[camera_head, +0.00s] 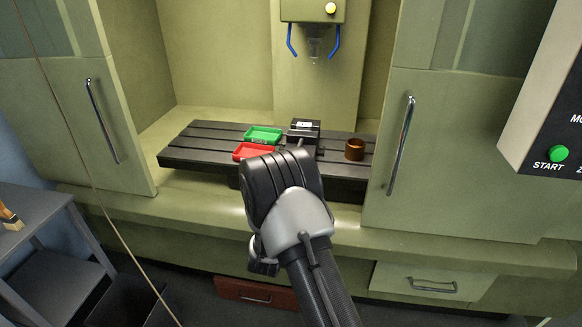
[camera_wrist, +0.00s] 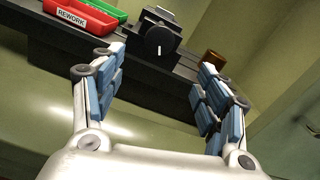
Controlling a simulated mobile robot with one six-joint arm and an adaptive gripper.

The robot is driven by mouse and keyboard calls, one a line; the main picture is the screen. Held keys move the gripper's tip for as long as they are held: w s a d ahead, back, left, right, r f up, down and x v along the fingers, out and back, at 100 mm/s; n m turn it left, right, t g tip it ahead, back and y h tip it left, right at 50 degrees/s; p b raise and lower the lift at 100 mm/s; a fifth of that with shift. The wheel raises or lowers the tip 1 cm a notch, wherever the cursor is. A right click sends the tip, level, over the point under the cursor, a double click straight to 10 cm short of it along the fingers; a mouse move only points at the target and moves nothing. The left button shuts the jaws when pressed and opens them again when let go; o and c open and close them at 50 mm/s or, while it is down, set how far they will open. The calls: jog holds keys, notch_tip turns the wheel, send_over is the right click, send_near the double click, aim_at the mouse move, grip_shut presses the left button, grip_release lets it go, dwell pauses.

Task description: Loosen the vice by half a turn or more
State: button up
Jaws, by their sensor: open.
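The vice (camera_head: 305,130) is a dark block on the slotted machine table, with a light piece on top. In the wrist view its black round knob (camera_wrist: 160,42) faces me, with a white mark that looks about upright. My gripper (camera_wrist: 163,66) is open and empty. Its blue-padded fingers spread to either side below the knob, and the knob appears beyond the fingertips, apart from them. In the head view my wrist and arm hide the fingers and most of the vice's front.
A green tray (camera_head: 263,133) and a red tray labelled REWORK (camera_wrist: 72,18) sit left of the vice. A brown cup (camera_head: 355,150) stands right of it on the dark table (camera_head: 190,146). Open cabinet doors with handles (camera_head: 401,145) flank the opening. A spindle (camera_head: 314,45) hangs above.

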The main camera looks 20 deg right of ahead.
jog(key=b+x, duration=0.3)
jog(key=x, duration=1.2)
jog(key=shift+d, duration=0.1)
jog(key=c, duration=1)
jog(key=shift+c, duration=0.2)
jog(key=shift+n, duration=0.3)
